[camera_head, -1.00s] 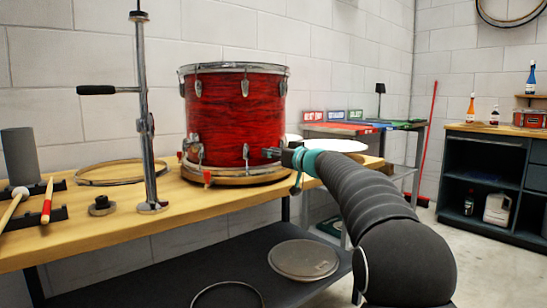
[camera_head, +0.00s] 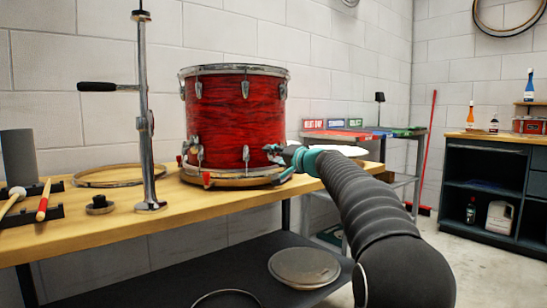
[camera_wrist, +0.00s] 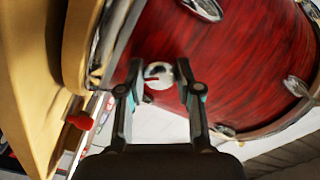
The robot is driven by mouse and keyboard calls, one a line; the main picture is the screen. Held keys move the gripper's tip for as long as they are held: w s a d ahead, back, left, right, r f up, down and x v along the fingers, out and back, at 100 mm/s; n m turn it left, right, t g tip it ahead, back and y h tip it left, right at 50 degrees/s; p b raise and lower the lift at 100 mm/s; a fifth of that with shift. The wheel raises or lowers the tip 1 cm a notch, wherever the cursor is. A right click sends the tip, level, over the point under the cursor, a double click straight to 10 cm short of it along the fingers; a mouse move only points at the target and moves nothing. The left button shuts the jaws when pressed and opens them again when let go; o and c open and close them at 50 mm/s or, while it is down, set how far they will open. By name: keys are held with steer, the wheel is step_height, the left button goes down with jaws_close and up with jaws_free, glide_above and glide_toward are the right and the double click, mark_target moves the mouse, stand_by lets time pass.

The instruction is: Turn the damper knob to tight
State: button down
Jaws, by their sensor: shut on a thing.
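The red drum (camera_head: 235,115) with chrome lugs stands upright on a round wooden ring on the bench. It also fills the top of the wrist view (camera_wrist: 240,55). The damper knob (camera_wrist: 158,72) is a small round chrome knob on the drum's side, with a short red mark toward its left in the wrist view. My gripper (camera_head: 275,154) is at the drum's lower right side. In the wrist view its two fingers (camera_wrist: 161,84) straddle the knob, shut on it. In the head view the gripper hides the knob.
A chrome stand post (camera_head: 145,120) with a black side handle rises left of the drum. A hoop (camera_head: 118,173) and drumsticks (camera_head: 44,200) lie on the wooden bench (camera_head: 235,205). A round pad (camera_head: 303,265) lies on the shelf below. Floor is open at the right.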

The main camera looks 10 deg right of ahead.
steer(key=m, duration=0.4)
steer(key=shift+r+m+p, duration=0.1)
steer(key=shift+m+p, duration=0.2)
steer(key=shift+m, duration=0.1)
steer(key=m+p, duration=0.1)
steer(key=m, duration=0.2)
steer(key=shift+m, duration=0.3)
steer(key=shift+m+p, duration=1.7)
steer(key=shift+m, duration=2)
steer(key=c, duration=0.8)
jaws_free()
